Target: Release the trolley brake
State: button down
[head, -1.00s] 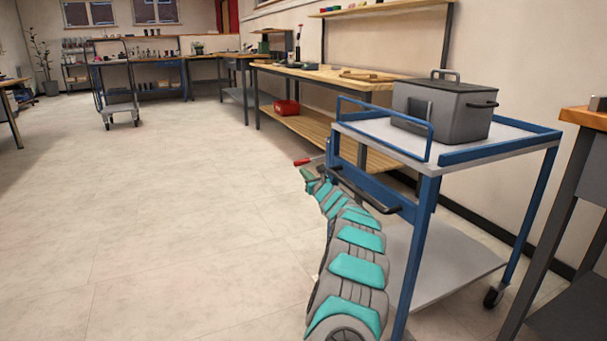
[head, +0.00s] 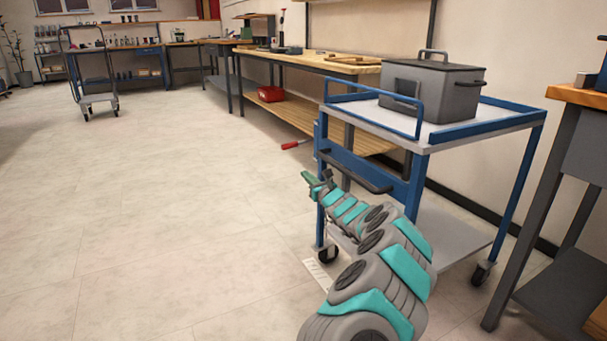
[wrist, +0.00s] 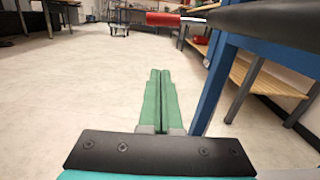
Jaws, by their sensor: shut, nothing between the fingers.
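The trolley has a blue frame (head: 420,180) and grey shelves, and stands at the right in the head view. A lever with a red grip (head: 291,145) sticks out to the left from its near left post; its metal shaft runs toward the post. In the wrist view the red grip (wrist: 163,18) is at the top, beyond my fingertips. My gripper (head: 308,178) has green fingers, pressed together and empty. It is below and a little right of the red grip in the head view, apart from it. The wrist view shows the shut fingers (wrist: 158,75) pointing forward.
A black push handle (head: 357,172) juts from the trolley close to my arm; it crosses the wrist view's top right (wrist: 265,22). A grey lidded box (head: 430,88) sits on the trolley's top. A workbench (head: 350,66) stands behind.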

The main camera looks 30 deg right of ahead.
jog(key=shift+s+f, duration=0.1)
jog(key=shift+s, duration=0.3)
jog(key=shift+w, duration=0.15)
jog(key=w+f+n+t+y, duration=0.1)
jog(key=w+f+t, duration=0.2)
jog(key=f+t, duration=0.1)
jog(key=shift+w+d+f+p, duration=0.3)
jog(key=shift+f+p, duration=0.15)
jog(key=shift+f, duration=0.2)
dwell(0.5)
